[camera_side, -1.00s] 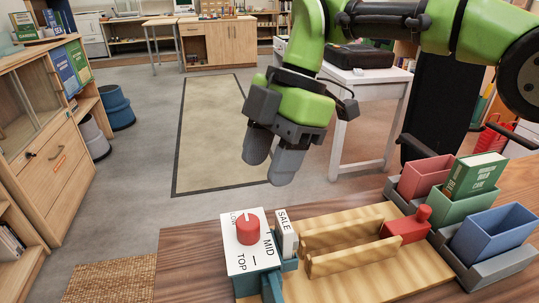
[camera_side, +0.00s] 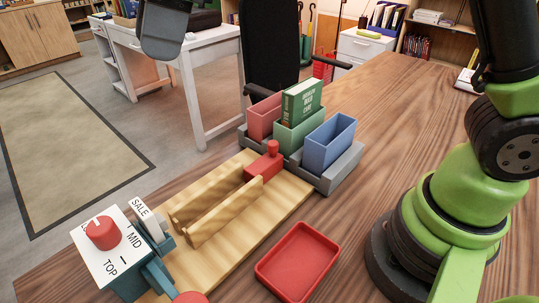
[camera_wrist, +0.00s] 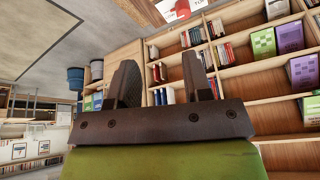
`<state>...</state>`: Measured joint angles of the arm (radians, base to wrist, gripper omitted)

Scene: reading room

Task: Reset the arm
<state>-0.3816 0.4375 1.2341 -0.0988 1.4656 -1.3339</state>
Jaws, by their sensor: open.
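My gripper's grey end shows only in part at the top of the side view (camera_side: 164,28), in front of the white desk and above the work table. In the wrist view, the two dark fingers of my gripper (camera_wrist: 159,76) stand wide apart with nothing between them. The fingers point toward bookshelves (camera_wrist: 235,60), and the picture there is tilted. The rest of the gripper is cut off in the side view.
A green book (camera_side: 301,101) stands in the green bin (camera_side: 297,136).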

